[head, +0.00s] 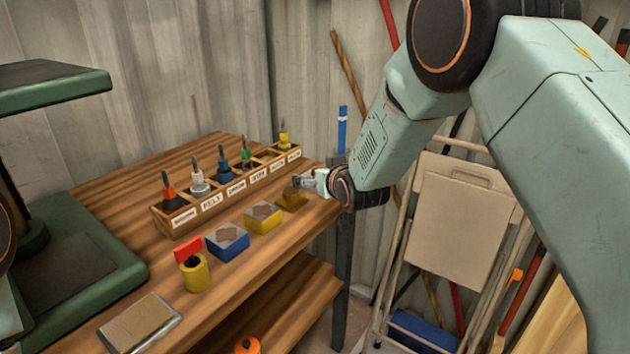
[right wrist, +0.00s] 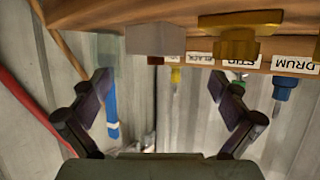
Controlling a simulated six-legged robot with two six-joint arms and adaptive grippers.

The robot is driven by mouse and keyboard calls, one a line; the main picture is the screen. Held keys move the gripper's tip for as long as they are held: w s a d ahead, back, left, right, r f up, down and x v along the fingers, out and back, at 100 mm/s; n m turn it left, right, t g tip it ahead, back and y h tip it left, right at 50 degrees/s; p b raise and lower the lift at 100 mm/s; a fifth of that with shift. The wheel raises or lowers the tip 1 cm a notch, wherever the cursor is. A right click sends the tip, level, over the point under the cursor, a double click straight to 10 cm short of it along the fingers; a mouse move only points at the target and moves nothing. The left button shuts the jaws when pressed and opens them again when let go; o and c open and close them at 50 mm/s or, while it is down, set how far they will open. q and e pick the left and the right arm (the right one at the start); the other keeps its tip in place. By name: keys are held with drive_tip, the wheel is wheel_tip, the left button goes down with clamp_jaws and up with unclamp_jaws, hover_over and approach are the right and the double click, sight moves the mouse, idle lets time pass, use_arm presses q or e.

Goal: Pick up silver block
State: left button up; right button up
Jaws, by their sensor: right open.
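A pale grey, silver-looking block (right wrist: 155,38) sits on the wooden bench in the right wrist view, which is upside down. It lies ahead of my right gripper (right wrist: 163,98), roughly in line with the gap between its fingers. The fingers are spread open and nothing is between them. In the head view my right gripper (head: 301,183) is at the far right end of the bench, and I cannot make out the silver block there; the gripper seems to cover it. My left gripper is out of the frames.
A gold piece (head: 292,200) sits close to the right gripper. A yellow block (head: 263,218), a blue block (head: 227,243), a red piece (head: 188,248) and a yellow cylinder (head: 195,274) line the bench. A labelled wooden rack (head: 180,222) with coloured tools stands behind.

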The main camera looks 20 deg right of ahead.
drive_tip(key=shift+b+x, duration=0.3)
drive_tip(key=shift+x, duration=0.65)
drive_tip(key=x, duration=0.1)
drive_tip(key=b+x, duration=0.1)
drive_tip(key=x, duration=0.1)
drive_tip(key=shift+d+f, duration=0.1)
drive_tip(key=shift+d, duration=0.2)
drive_tip(key=shift+w+f+b, duration=0.1)
drive_tip(key=shift+w+b, duration=0.2)
drive_tip(key=shift+w, duration=0.3)
drive_tip(key=shift+a, duration=0.1)
drive_tip(key=shift+s, duration=0.1)
drive_tip(key=c, duration=1.8)
